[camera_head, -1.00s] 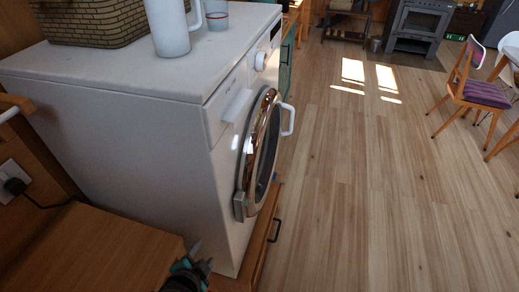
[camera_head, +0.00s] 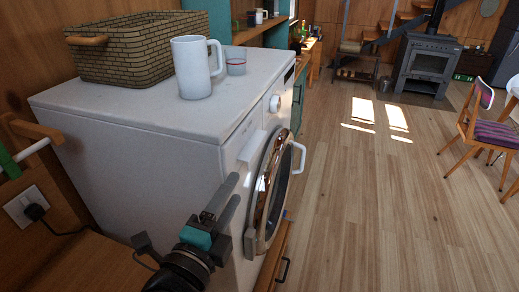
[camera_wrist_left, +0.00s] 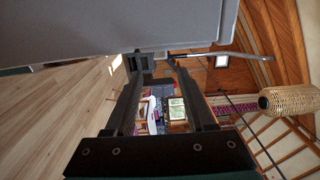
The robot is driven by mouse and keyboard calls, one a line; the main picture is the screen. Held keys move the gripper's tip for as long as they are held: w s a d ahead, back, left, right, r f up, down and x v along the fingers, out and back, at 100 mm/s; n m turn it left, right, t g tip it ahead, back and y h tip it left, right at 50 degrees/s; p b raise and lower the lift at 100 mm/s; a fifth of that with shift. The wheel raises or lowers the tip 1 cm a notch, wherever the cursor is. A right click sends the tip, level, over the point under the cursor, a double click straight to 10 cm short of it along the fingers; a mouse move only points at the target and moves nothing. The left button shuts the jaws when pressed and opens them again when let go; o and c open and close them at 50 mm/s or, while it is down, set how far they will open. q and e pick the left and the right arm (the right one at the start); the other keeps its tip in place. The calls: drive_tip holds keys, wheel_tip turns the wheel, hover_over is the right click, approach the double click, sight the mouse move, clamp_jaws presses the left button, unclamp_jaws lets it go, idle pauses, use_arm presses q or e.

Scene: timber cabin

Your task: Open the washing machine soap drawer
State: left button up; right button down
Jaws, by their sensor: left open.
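The white washing machine (camera_head: 130,150) stands at left centre in the head view, its front turned to the right. Its soap drawer (camera_head: 251,147) is a pale front piece at the upper near corner, above the round door (camera_head: 270,190); it looks closed. My left gripper (camera_head: 233,188) is open and empty, in front of the machine's near side and below drawer height in the picture. Its fingers point up and right; contact with the machine cannot be told. In the left wrist view the open fingers (camera_wrist_left: 156,66) have nothing between them. My right gripper is not in view.
A wooden surface (camera_head: 95,265) and a plugged socket (camera_head: 25,205) are at near left. The floor (camera_head: 370,210) to the right is clear.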

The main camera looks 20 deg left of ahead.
sight(258, 151)
use_arm(q)
drive_tip(key=w, duration=1.4)
drive_tip(key=shift+w+d, duration=0.25)
drive_tip(key=shift+w, duration=0.1)
drive_tip(key=shift+c, duration=0.2)
drive_tip(key=shift+f, duration=0.15)
clamp_jaws()
